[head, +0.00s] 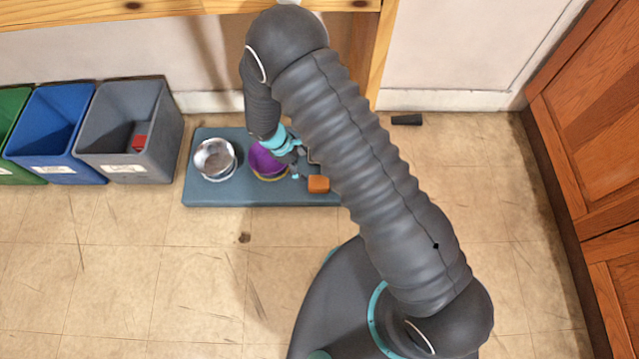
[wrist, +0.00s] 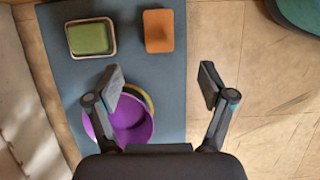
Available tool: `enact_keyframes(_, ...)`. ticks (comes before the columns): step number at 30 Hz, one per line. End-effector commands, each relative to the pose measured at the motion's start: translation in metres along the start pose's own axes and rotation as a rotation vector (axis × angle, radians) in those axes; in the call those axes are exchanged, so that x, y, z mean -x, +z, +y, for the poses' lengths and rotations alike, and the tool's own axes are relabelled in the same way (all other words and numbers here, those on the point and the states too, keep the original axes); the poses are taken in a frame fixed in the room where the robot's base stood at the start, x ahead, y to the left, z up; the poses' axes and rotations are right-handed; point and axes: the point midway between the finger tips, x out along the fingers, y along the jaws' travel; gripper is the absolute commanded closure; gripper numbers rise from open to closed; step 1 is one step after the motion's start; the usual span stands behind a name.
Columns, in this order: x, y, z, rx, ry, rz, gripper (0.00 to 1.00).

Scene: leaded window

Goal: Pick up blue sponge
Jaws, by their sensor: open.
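I see no blue sponge in either view. An orange block (head: 319,184) lies on a blue-grey mat (head: 230,194); the block also shows at the top of the wrist view (wrist: 158,31). A green block (wrist: 88,39), possibly a sponge, lies in a small metal-rimmed tray (wrist: 112,50) beside it. My gripper (wrist: 162,84) is open and empty above the mat's edge. In the wrist view, the orange block is above the gap between its fingers. In the head view, my gripper (head: 299,164) is near the purple bowl and partly hidden.
A purple bowl (head: 264,158) on a yellow one stands on the mat by my gripper. A metal bowl (head: 215,160) stands to its left. Grey (head: 150,160), blue (head: 50,160) and green bins stand farther left. A wooden cabinet (head: 580,130) is at right.

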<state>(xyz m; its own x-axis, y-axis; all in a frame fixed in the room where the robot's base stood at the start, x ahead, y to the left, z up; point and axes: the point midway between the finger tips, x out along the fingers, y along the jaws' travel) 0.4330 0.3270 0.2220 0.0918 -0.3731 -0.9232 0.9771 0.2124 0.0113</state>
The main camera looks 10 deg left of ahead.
Motion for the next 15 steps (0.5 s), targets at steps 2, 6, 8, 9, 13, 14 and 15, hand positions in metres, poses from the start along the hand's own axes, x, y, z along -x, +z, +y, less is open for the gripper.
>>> enact_keyframes(2,-0.005,0.000,-0.001,0.023,-0.001,0.001,0.19)
enact_keyframes(6,-0.026,0.000,-0.001,0.029,-0.003,0.000,0.19)
enact_keyframes(8,-0.037,0.001,-0.002,0.027,-0.005,-0.001,0.19)
enact_keyframes(9,-0.045,0.001,-0.002,0.028,-0.004,0.000,0.19)
enact_keyframes(13,-0.066,0.000,-0.001,0.026,-0.003,0.000,0.19)
enact_keyframes(14,-0.071,0.000,-0.001,0.026,-0.003,0.001,0.19)
enact_keyframes(15,-0.075,0.000,-0.001,0.025,-0.003,0.001,0.19)
